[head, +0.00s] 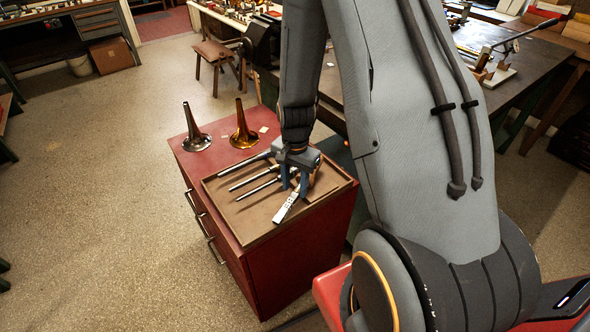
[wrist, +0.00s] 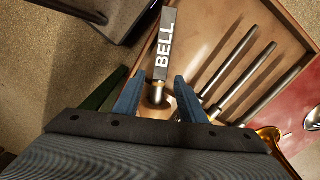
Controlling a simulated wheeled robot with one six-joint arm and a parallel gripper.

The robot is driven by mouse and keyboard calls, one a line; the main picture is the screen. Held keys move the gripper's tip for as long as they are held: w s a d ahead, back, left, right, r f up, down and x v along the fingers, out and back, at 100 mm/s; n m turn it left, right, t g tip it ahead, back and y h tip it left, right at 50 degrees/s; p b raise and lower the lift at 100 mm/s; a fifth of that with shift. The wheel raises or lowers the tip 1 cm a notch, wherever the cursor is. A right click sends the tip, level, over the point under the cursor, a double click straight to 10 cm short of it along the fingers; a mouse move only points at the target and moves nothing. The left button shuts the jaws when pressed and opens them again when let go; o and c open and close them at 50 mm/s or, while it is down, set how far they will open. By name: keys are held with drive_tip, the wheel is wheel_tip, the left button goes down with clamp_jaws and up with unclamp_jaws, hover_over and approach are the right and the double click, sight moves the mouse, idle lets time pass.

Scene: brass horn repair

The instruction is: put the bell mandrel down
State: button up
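The bell mandrel has a grey handle block marked BELL (head: 287,206), which lies in the shallow brown tray (head: 248,242) close to its front rim. In the wrist view the BELL block (wrist: 165,45) points away from me, with a short piece of metal rod (wrist: 157,95) between my fingers. My gripper (head: 295,185) is over the tray at the mandrel's inner end. Its two blue fingers (wrist: 158,98) are apart, with a gap on both sides of the rod. The rest of the mandrel is hidden under my gripper.
Several dark rods (head: 253,176) lie side by side in the tray, left of my gripper. A silver horn bell (head: 195,135) and a brass one (head: 243,132) stand on the red cabinet (head: 290,265) behind the tray. A dark workbench (head: 510,75) is behind my arm.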

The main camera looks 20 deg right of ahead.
sight(295, 193)
wheel_tip(295, 193, up, 10)
drive_tip(key=b, duration=0.3)
drive_tip(key=s+a+r+n+t, duration=0.1)
drive_tip(key=s+a+r+n, duration=0.5)
drive_tip(key=s+n, duration=0.4)
drive_tip(key=shift+a+r+n+t, duration=0.35)
drive_tip(key=shift+a+n, duration=0.1)
drive_tip(key=shift+n, duration=0.25)
drive_tip(key=shift+f, duration=0.45)
drive_tip(key=shift+o, duration=0.4)
drive_tip(key=shift+c, duration=1.1)
